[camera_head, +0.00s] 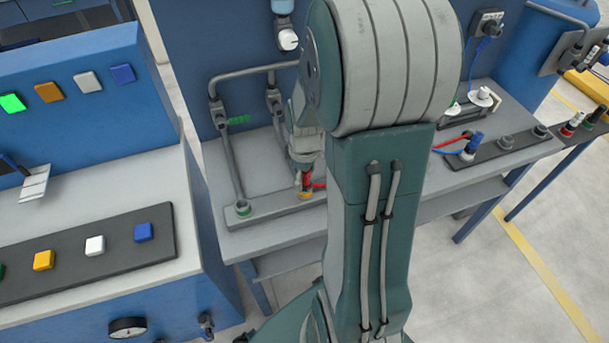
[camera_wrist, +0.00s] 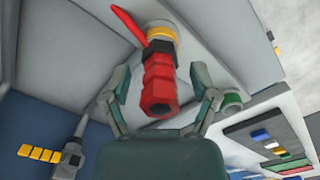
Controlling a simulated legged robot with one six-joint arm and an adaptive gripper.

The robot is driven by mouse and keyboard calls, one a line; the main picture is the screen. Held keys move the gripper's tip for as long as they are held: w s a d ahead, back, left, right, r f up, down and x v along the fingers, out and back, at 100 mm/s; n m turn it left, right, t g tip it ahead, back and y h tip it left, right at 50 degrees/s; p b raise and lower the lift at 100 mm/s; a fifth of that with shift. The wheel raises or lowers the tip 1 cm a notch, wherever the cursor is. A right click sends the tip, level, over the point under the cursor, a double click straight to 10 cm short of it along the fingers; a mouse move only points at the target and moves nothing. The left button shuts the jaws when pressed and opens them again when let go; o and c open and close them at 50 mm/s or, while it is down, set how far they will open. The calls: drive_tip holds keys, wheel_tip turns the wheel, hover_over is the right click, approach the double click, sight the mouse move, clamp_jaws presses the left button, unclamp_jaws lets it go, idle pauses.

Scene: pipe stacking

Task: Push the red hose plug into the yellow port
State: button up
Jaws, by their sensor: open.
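The red hose plug (camera_head: 306,181) stands upright at the yellow port (camera_head: 305,195) on the grey strip of the bench, below my arm. In the wrist view the red plug (camera_wrist: 159,85) lies between my spread fingers, its black collar against the yellow ring of the port (camera_wrist: 164,33). How deep it sits cannot be told. A red hose (camera_wrist: 128,25) leaves beside the collar. My gripper (camera_wrist: 160,75) is open around the plug, with gaps visible on both sides. In the head view my arm hides part of the gripper and hose.
A green-ringed port (camera_head: 243,208) is left of the yellow one on the same strip; grey pipes (camera_head: 233,150) rise behind it. A blue plug (camera_head: 473,143) stands on a dark strip at right. A panel with coloured buttons (camera_head: 95,246) is at left.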

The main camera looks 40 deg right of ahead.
wheel_tip(320, 180, up, 12)
drive_tip(key=shift+f, duration=0.1)
idle(0.4)
drive_tip(key=s+a+r+m+t, duration=0.2)
drive_tip(key=s+a+r, duration=0.2)
drive_tip(key=a, duration=0.3)
drive_tip(key=s+a+r+m+t, duration=0.3)
drive_tip(key=s+a+r, duration=0.2)
drive_tip(key=a, duration=0.3)
drive_tip(key=shift+s+a+t, duration=0.15)
drive_tip(key=shift+t, duration=0.15)
drive_tip(key=shift+c, duration=1.3)
drive_tip(key=shift+m, duration=0.3)
